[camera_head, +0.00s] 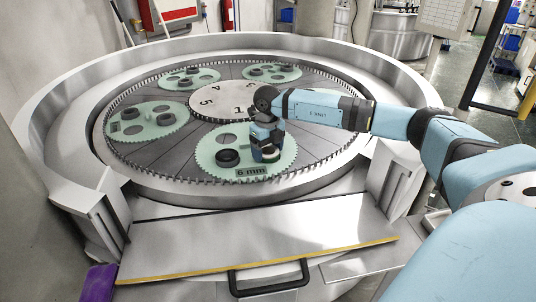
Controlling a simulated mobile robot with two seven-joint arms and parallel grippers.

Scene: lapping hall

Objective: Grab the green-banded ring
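My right gripper (266,154) points down over the front green toothed carrier (216,169), which bears a "6 mm" label. A small ring with a pale rim (271,154) shows at its fingertips. I cannot see a green band on it, and the gripper hides part of it. I cannot tell whether the fingers are closed on it. A dark ring (228,157) lies on the same carrier, just left of the gripper and apart from it. My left gripper is not in view.
More green carriers with dark rings lie at the left (128,130), back left (180,80) and back right (281,75), around a numbered centre disc (212,102). A raised pale rim (62,120) surrounds the plate. A metal shelf (250,232) with a black handle (268,284) is in front.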

